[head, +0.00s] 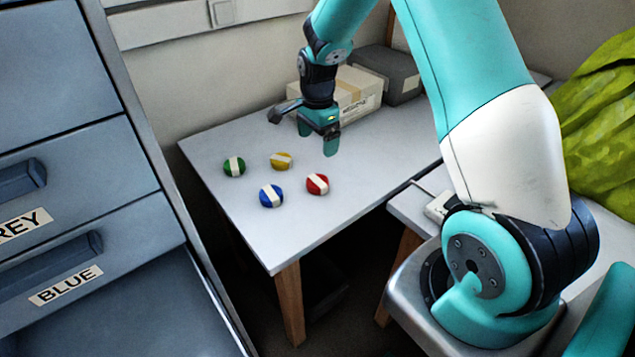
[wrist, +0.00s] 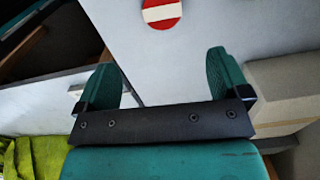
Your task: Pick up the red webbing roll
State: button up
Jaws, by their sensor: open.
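The red webbing roll (head: 318,185) lies on the white table with a pale band across it. It is the nearest to the right of a small group of rolls. It also shows in the wrist view (wrist: 163,12), at the top edge and partly cut off, beyond the fingertips. My gripper (head: 319,146) is above the table, behind the red roll in the head view and apart from it. In the wrist view my gripper (wrist: 166,78) has its two green fingers wide apart with nothing between them.
Blue (head: 271,196), yellow (head: 281,161) and green (head: 234,167) rolls lie close by on the table (head: 345,215). A cardboard box (head: 357,92) and a dark grey box (head: 392,73) stand at the back. A drawer cabinet (head: 75,200) is at left; its BLUE drawer has a label.

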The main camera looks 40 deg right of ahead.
jog(key=p, duration=0.1)
send_over(318, 181)
notch_tip(318, 181, down, 8)
jog(key=shift+s+a+f, duration=0.1)
jog(key=shift+a+f, duration=0.05)
jog(key=shift+w+f+p, duration=0.2)
jog(key=shift+f+p, duration=0.75)
jog(key=shift+f, duration=1.95)
jog(key=c, duration=1)
jog(key=shift+r, duration=0.1)
